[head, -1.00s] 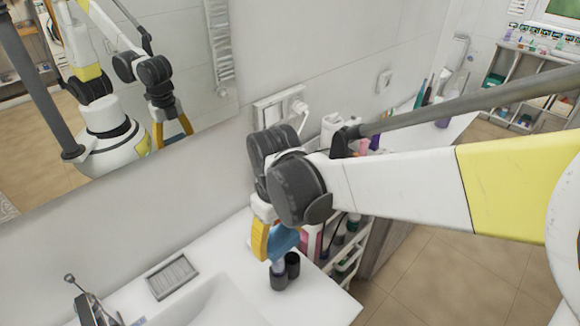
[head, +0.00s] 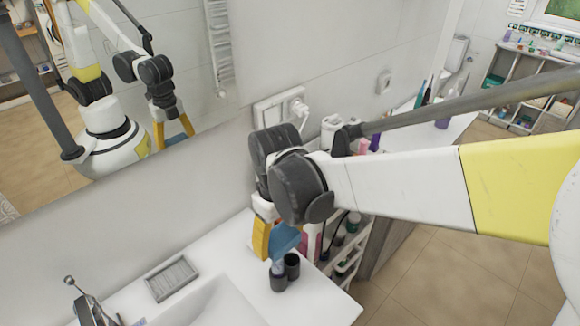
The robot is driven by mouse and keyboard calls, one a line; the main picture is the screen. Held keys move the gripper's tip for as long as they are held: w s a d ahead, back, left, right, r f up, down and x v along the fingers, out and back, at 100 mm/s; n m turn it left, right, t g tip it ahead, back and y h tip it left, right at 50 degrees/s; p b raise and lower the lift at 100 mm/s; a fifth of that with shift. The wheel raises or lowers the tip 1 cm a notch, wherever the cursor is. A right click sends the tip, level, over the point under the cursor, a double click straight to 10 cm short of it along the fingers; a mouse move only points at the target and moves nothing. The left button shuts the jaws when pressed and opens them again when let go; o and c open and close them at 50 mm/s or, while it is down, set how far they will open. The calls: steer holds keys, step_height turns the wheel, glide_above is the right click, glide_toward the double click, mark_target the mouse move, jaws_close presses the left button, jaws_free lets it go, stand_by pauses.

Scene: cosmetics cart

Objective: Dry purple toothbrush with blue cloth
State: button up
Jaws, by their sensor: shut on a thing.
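My gripper (head: 270,242), with yellow-orange fingers, points down above the right end of the white sink counter. It is shut on the blue cloth (head: 286,239), which hangs at its fingers. Two dark cups (head: 279,281) stand side by side directly below it. A pale bluish piece shows between the cloth and the left cup, but I cannot tell what it is. I cannot make out the purple toothbrush; my arm and gripper hide part of this area.
A grey soap dish (head: 172,278) lies left of the cups, with a metal tap (head: 88,302) further left. A mirror (head: 150,60) covers the upper left wall. A cart shelf (head: 345,245) with several bottles stands right of the counter.

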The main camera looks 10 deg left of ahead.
step_height(320, 180, up, 7)
steer(key=p, duration=0.4)
steer(key=shift+p, duration=0.4)
steer(key=shift+f, duration=0.1)
steer(key=shift+f, duration=0.1)
steer(key=w+d+f+m+b, duration=0.45)
steer(key=d+f+b, duration=0.25)
steer(key=d+f, duration=0.55)
steer(key=w+d+f+m+b, duration=0.3)
steer(key=d+f+m+b, duration=0.35)
steer(key=d+f, duration=0.55)
steer(key=shift+n, duration=0.9)
steer(key=s+a+r+p, duration=0.2)
steer(key=a+r+p, duration=0.4)
steer(key=a+r, duration=0.2)
steer(key=s+a+r+p, duration=0.3)
steer(key=a+r+p, duration=0.4)
steer(key=a+r, duration=0.1)
steer(key=s+a+r+p, duration=0.2)
steer(key=a+r+p, duration=0.5)
steer(key=a+r, duration=0.1)
steer(key=shift+s+r, duration=0.2)
steer(key=shift+r, duration=0.15)
steer(key=shift+s+a, duration=0.1)
steer(key=shift+a, duration=0.1)
steer(key=shift+f+b, duration=1.9)
steer(key=shift+f, duration=1)
